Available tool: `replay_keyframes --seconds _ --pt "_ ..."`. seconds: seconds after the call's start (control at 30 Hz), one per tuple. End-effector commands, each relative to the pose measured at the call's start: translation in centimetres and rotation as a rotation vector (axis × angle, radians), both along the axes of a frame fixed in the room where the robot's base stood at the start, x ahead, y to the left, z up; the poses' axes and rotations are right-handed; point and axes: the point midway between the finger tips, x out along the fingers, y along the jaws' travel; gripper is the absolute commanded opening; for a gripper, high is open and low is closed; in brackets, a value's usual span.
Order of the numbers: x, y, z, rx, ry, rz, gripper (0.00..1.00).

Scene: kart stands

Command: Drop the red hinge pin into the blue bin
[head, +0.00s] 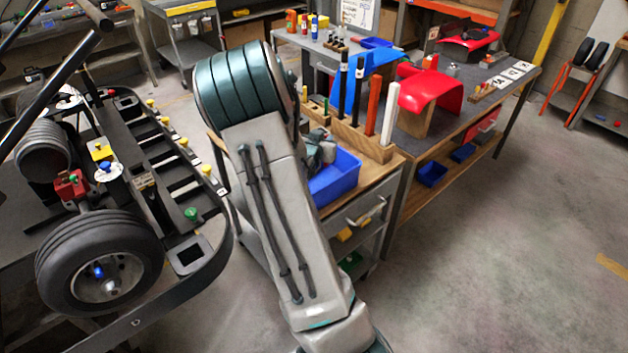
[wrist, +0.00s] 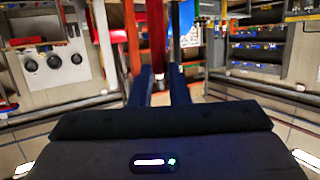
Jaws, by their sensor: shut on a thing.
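The blue bin (head: 338,182) sits on the wooden-topped cart in the head view, just right of my arm, with part of it hidden behind the arm. A grey-green shape shows at its left side; I cannot tell what it is. My gripper (wrist: 160,75) shows in the wrist view with its two dark fingers close together. A red upright bar (wrist: 155,35) shows between and beyond the fingertips, and I take it as the red hinge pin in the jaws. In the head view my arm hides the pin and the fingertips.
A bench with a red curved panel (head: 430,90) is to the right. A kart chassis with a wheel (head: 98,262) fills the left. The floor at right is clear.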

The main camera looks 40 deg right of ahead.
Motion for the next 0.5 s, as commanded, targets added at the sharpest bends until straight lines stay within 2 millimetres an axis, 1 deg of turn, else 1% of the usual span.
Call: replay_keyframes --seconds 0.03,0.1,0.3,0.4,0.5 --pt "0.2 0.2 -0.7 0.0 0.001 0.004 0.0" --pt "0.3 0.4 -1.4 0.0 0.002 0.009 0.0" --pt "0.3 0.4 -3.8 0.0 0.002 0.009 0.0" --pt "0.2 0.4 -4.9 0.0 0.001 0.008 0.0" --pt "0.2 0.3 -5.4 -0.001 0.001 0.007 0.0"
